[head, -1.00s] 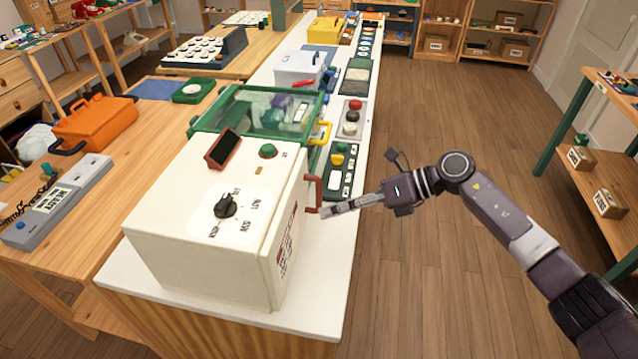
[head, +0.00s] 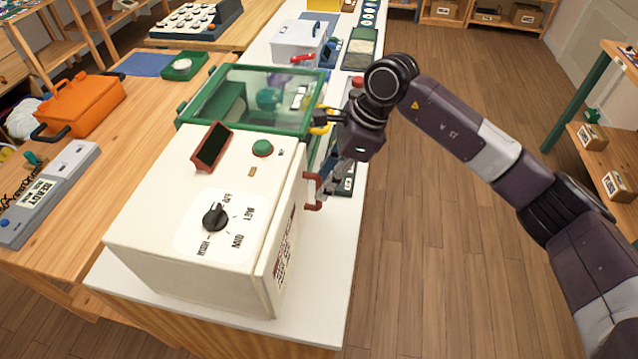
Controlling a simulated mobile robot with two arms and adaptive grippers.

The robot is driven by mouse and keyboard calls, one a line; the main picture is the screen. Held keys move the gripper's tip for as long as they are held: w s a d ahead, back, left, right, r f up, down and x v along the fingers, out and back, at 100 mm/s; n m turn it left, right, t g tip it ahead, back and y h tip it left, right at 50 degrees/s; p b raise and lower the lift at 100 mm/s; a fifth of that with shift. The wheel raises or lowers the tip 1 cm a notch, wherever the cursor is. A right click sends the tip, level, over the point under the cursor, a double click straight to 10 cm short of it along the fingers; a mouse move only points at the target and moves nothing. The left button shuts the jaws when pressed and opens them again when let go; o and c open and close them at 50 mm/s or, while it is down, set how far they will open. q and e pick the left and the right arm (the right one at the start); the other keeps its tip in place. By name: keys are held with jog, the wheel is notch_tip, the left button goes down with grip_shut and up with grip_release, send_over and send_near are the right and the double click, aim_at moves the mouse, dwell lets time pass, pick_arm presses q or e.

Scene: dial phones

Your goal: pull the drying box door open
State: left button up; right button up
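The drying box (head: 150,225) is a white box with a black dial (head: 215,217) on top, near the front end of the white counter. Its door (head: 284,240) is the white slab on its right side and looks shut against the body. A red-brown handle (head: 314,192) sticks out from the door's far part. My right gripper (head: 324,187) points down at the handle, its fingers beside or around it. Contact and finger gap are hard to make out. My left gripper is not in view.
A green-framed glass-lidded case (head: 255,98) with a yellow handle (head: 320,128) stands just behind the box, close to my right wrist. Control panels and a light grey box (head: 298,45) are farther along the counter. The floor to the right is clear.

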aim_at(319, 204)
jog(key=x, duration=0.2)
jog(key=shift+w+a+f, duration=0.15)
jog(key=shift+w+f, duration=0.05)
jog(key=shift+f, duration=0.05)
jog(key=shift+w+a+f+p, duration=0.1)
jog(key=shift+f+p, duration=0.2)
jog(key=shift+f, duration=0.15)
grip_shut()
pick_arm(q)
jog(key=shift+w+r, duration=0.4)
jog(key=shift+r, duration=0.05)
